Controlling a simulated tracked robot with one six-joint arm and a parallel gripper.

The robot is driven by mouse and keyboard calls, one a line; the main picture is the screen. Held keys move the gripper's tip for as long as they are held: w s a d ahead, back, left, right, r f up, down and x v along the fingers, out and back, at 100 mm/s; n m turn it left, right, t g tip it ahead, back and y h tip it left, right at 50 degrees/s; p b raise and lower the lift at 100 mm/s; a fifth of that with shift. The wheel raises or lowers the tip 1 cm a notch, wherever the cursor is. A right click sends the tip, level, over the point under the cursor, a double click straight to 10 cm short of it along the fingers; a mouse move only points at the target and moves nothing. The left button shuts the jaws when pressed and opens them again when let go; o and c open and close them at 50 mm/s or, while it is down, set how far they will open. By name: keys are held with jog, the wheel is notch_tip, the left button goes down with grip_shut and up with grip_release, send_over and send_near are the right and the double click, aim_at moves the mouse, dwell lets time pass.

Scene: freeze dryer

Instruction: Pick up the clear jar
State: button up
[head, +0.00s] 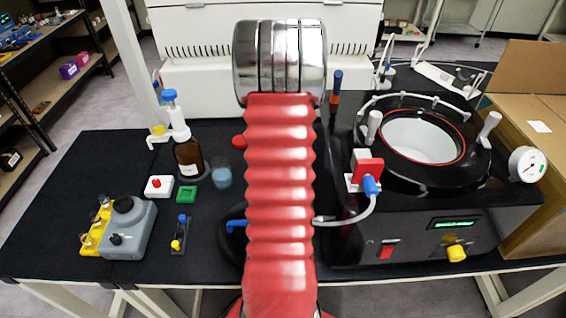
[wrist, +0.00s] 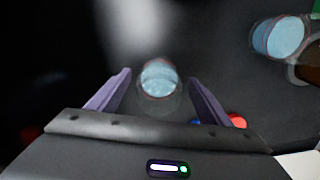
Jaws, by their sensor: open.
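A clear glass jar (wrist: 160,82) with a pale bluish top shows in the wrist view, ahead of and between the fingers of my gripper (wrist: 159,78). The gripper is open, with one finger on each side of the jar in the picture, and nothing is held. I cannot tell how far below or ahead the jar is. In the head view my red arm hides this jar and the gripper. A second clear vessel with blue liquid (head: 222,177) stands left of the arm; it also shows at the upper right of the wrist view (wrist: 280,37).
A brown bottle (head: 189,160) stands by the second vessel. A black freeze dryer (head: 420,225) with an open round chamber fills the right. A grey device (head: 128,230), a green block (head: 187,194) and a white box with a red button (head: 159,187) lie left. The black bench's front left is fairly clear.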

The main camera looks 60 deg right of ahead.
jog(key=shift+f, duration=0.7)
jog(key=shift+c, duration=0.6)
jog(key=c, duration=1.2)
